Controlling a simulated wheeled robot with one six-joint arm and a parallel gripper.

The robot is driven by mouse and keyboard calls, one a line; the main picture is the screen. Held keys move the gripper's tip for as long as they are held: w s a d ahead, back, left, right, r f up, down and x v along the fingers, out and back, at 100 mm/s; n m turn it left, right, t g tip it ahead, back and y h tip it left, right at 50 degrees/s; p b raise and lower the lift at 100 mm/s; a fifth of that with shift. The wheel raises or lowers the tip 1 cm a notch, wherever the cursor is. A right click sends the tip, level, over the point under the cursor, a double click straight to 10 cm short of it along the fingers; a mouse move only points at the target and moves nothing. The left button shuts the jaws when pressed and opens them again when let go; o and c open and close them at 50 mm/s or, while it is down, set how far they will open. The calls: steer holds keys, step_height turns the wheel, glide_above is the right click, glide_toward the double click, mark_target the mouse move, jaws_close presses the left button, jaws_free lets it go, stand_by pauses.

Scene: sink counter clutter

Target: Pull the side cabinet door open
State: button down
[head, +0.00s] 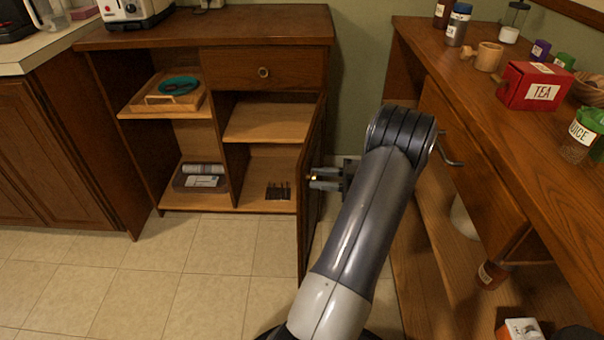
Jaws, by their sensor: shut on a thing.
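The side cabinet (215,40) stands against the back wall. Its door (309,225) is hinged on the right and stands wide open, seen almost edge-on and pointing toward me. The shelves behind it are exposed. My gripper (318,180) is on the right, outer side of the door, at about mid-height. Its two fingers are shut on the small brass-coloured door knob (312,178), which they partly hide.
A drawer (265,70) sits shut above the opening. A wooden tray (170,101) with a teal item is on the left shelf. A right-hand counter (480,110) with a red tea box (535,86) stands close to my arm. Tiled floor (215,270) is clear in front.

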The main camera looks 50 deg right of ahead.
steer(key=shift+s+d+n+g+y, duration=0.15)
steer(key=shift+s+d+n+y, duration=0.15)
steer(key=shift+s, duration=0.2)
steer(key=shift+s+d+n+g+y, duration=0.1)
steer(key=shift+s+d+g+y, duration=0.1)
steer(key=shift+s+d, duration=0.25)
steer(key=c, duration=1.1)
jaws_free()
steer(key=shift+r, duration=0.15)
step_height(320, 180, up, 10)
steer(key=p, duration=0.3)
steer(key=shift+f, duration=0.2)
steer(key=f+b, duration=0.1)
steer(key=f, duration=0.2)
steer(key=f+b, duration=0.1)
steer(key=f, duration=0.2)
steer(key=f+b, duration=0.1)
steer(key=f, duration=0.3)
steer(key=shift+w+a, duration=0.25)
